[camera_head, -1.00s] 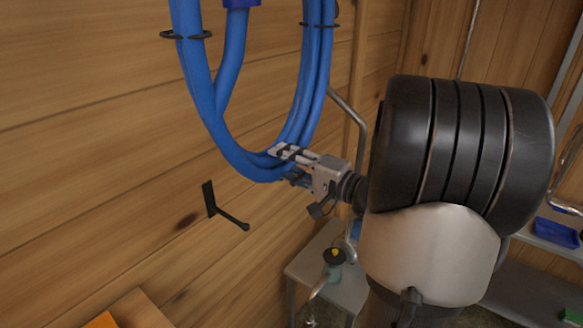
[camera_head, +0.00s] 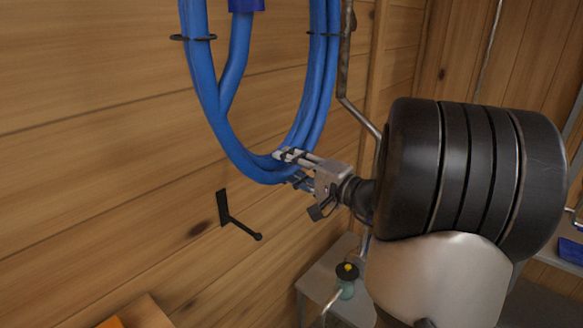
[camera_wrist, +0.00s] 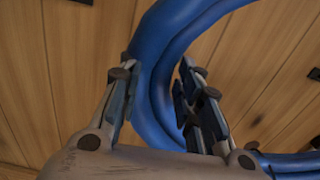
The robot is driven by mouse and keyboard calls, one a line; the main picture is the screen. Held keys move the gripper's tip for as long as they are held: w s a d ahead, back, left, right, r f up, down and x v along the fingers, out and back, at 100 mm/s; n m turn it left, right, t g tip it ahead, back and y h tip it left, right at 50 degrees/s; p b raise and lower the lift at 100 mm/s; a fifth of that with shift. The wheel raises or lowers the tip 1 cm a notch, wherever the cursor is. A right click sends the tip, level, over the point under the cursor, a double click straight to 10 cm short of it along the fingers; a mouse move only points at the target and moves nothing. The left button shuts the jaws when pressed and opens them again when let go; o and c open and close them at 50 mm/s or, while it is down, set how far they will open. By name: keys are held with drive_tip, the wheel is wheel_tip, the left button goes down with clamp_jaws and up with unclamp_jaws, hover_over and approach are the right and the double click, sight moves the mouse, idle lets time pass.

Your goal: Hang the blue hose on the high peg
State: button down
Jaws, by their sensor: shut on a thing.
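The blue hose (camera_head: 205,85) is a coil of several strands bound with black ties, and its top runs out of the head view. My gripper (camera_head: 288,160) is shut on the bottom right of the coil. In the wrist view, the hose (camera_wrist: 151,95) passes between the two fingers of my gripper (camera_wrist: 155,75). A black peg (camera_head: 238,220) sticks out from the wooden wall, below the coil and left of my gripper. The hose is apart from this peg in the picture. I cannot tell whether it is the high peg; no other peg is clearly visible.
The plank wall (camera_head: 90,130) runs along the left. A grey table (camera_head: 335,280) with a small yellow-topped thing (camera_head: 347,272) stands low behind my arm. An orange thing lies at the bottom left.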

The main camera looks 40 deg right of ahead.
drive_tip(key=w+a+b, duration=0.2)
drive_tip(key=w+b, duration=0.3)
drive_tip(key=w, duration=0.9)
idle(0.9)
drive_tip(key=shift+b, duration=0.8)
drive_tip(key=f+b, duration=0.1)
drive_tip(key=b, duration=0.1)
drive_tip(key=w+f+b, duration=0.1)
drive_tip(key=b, duration=0.1)
drive_tip(key=shift+w+f, duration=0.15)
drive_tip(key=shift+f, duration=0.2)
idle(0.6)
drive_tip(key=c, duration=1.2)
unclamp_jaws()
drive_tip(key=shift+a, duration=0.1)
drive_tip(key=shift+o, duration=0.6)
